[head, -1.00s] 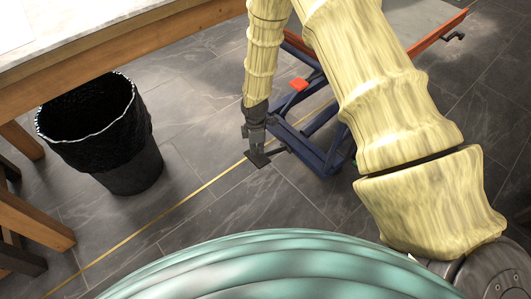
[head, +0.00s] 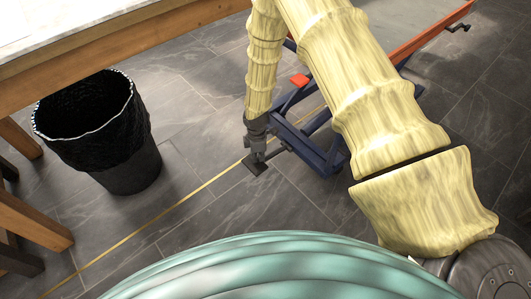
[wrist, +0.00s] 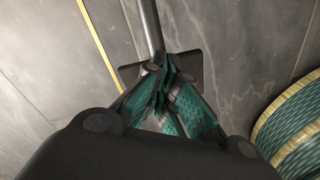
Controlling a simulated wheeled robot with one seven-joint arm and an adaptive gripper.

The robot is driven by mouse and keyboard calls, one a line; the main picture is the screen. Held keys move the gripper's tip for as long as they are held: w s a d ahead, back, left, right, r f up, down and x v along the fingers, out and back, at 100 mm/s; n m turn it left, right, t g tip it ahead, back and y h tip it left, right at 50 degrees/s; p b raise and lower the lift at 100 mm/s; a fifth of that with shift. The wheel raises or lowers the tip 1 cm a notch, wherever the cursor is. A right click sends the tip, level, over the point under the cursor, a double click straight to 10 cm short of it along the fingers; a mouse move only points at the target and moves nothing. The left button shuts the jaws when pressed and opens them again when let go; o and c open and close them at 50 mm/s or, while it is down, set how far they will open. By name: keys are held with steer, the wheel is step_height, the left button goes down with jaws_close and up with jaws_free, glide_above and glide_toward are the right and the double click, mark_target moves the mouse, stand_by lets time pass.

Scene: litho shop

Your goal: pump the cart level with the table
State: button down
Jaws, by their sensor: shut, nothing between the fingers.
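The cart stands at the upper middle of the head view, with a grey top (head: 415,22), an orange-red rim (head: 432,38) and a blue frame (head: 318,156) beneath. My arm hides much of it. A black foot pedal (head: 254,168) sticks out on a bar at its near left end. In the wrist view the pedal plate (wrist: 130,76) lies under my fingertips. My gripper (head: 259,154) is shut and empty, pointing down at the pedal; its green-padded fingers show in the wrist view (wrist: 165,92). Contact with the pedal is unclear. The table (head: 120,32) has a pale top, seemingly higher than the cart's.
A black lined bin (head: 128,168) stands on the floor below the table edge. Wooden legs (head: 35,220) are at the left. A yellow line (head: 160,216) runs across the dark tiles. A red part (head: 299,80) sits on the cart frame.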

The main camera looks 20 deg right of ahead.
mark_target(259, 163)
steer(key=shift+w+d+f+b, duration=0.15)
steer(key=shift+f+b, duration=0.55)
steer(key=shift+f, duration=1.75)
step_height(259, 163, up, 12)
steer(key=p, duration=0.9)
steer(key=shift+f, duration=0.1)
steer(key=shift+f, duration=0.15)
steer(key=shift+d+f+b, duration=0.2)
steer(key=shift+f+b, duration=0.95)
steer(key=shift+f, duration=1.75)
steer(key=shift+d+f+b, duration=0.2)
steer(key=shift+f+b, duration=0.9)
steer(key=shift+f, duration=1.8)
step_height(259, 163, up, 12)
steer(key=p, duration=0.9)
steer(key=shift+f, duration=0.1)
steer(key=shift+f, duration=0.1)
